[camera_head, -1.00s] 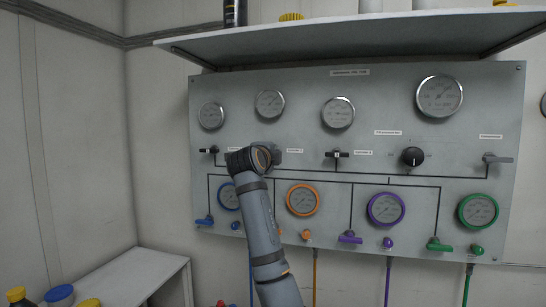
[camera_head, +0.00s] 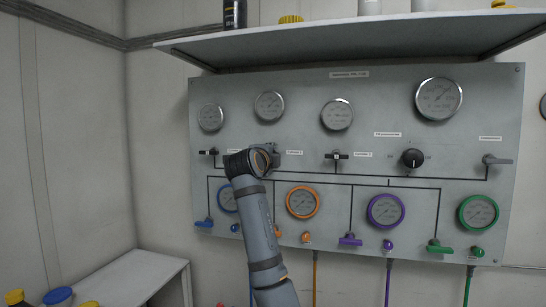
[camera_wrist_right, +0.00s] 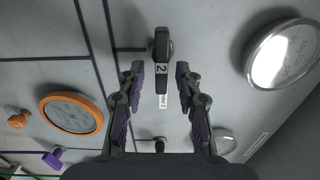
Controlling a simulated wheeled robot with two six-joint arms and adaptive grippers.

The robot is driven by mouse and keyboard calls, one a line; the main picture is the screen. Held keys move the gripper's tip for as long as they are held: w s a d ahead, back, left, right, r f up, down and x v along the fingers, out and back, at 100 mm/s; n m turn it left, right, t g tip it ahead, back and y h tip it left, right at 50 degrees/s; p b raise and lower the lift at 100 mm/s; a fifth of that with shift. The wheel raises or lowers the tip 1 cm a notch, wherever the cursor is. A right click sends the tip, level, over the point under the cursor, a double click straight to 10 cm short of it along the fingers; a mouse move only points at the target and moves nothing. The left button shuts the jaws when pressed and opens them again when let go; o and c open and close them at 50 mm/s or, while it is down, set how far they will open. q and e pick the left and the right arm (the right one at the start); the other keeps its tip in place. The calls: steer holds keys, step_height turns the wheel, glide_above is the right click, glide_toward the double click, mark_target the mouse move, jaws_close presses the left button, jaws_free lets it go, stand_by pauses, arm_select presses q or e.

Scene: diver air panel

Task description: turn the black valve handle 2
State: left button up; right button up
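The black valve handle 2 (camera_wrist_right: 162,55) shows in the right wrist view, a dark bar with a white "2" tag, with its length pointing down the picture. My right gripper (camera_wrist_right: 160,78) is open, with one finger on each side of the lower end of the handle. A gap shows on both sides, so the fingers look apart from it. In the head view my right gripper (camera_head: 271,157) is at the panel, left of a white label, and the arm hides handle 2. My left gripper is not in view.
The grey panel (camera_head: 300,90) carries several gauges. Other black handles stand left (camera_head: 208,152) and right (camera_head: 337,155) of my gripper, with a black knob (camera_head: 412,158) further right. Coloured valves line the bottom. A shelf (camera_head: 350,38) overhangs the panel.

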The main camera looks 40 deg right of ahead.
steer(key=v, duration=1.1)
steer(key=shift+s, duration=0.1)
